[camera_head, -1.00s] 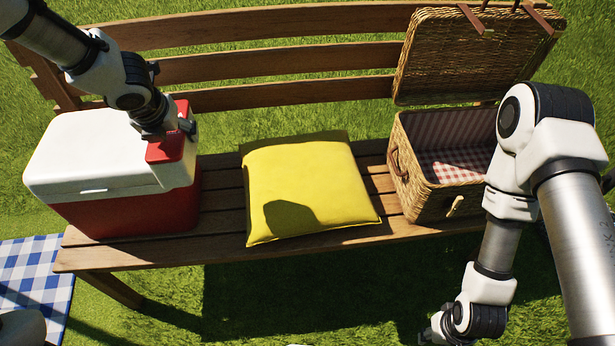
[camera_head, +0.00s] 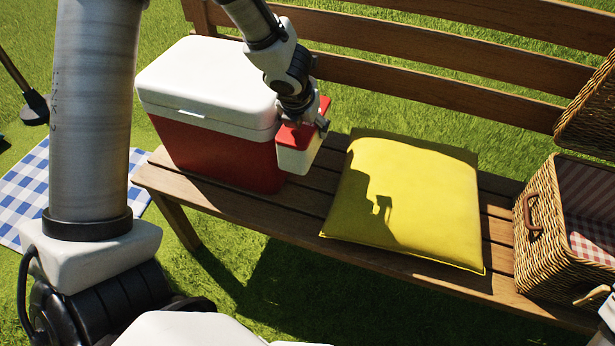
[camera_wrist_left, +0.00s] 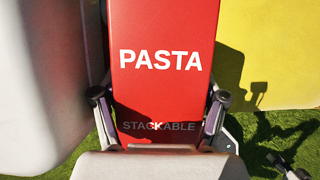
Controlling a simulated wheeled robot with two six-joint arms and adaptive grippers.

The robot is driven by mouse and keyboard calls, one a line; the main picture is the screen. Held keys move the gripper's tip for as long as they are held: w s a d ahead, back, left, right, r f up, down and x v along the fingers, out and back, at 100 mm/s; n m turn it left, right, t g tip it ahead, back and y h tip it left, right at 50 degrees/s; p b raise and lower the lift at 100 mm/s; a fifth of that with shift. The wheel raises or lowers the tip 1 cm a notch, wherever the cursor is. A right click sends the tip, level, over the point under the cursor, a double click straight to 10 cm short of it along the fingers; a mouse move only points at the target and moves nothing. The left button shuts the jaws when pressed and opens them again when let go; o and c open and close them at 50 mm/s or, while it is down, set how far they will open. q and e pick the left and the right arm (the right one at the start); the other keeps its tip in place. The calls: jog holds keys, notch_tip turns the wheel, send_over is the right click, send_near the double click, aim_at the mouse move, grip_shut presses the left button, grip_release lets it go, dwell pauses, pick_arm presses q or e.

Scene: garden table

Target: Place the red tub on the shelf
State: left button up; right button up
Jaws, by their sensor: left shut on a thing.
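The red tub (camera_head: 298,160) has a red lid and a pale body. It hangs upright beside the right end of the cooler, seemingly above the bench seat. Its lid, reading PASTA and STACKABLE, fills the middle of the left wrist view (camera_wrist_left: 160,60). My left gripper (camera_head: 302,122) comes down from above and is shut on the tub, one finger at each side of the lid. The gap between tub and cooler is hard to judge. No shelf is recognisable in these views.
A red and white cooler (camera_head: 215,85) stands on the wooden bench (camera_head: 255,220), left of the tub. A yellow cushion (camera_head: 420,205) lies to its right. An open wicker basket (camera_head: 540,235) is at the far right. A blue checked cloth (camera_head: 25,195) lies on the grass.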

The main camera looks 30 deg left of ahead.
pick_arm(q)
notch_tip(320, 180, down, 18)
jog(key=b, duration=1.4)
jog(key=shift+r, duration=0.25)
jog(key=shift+f, duration=0.25)
jog(key=o, duration=1.5)
jog(key=shift+r, duration=0.1)
jog(key=shift+c, duration=0.2)
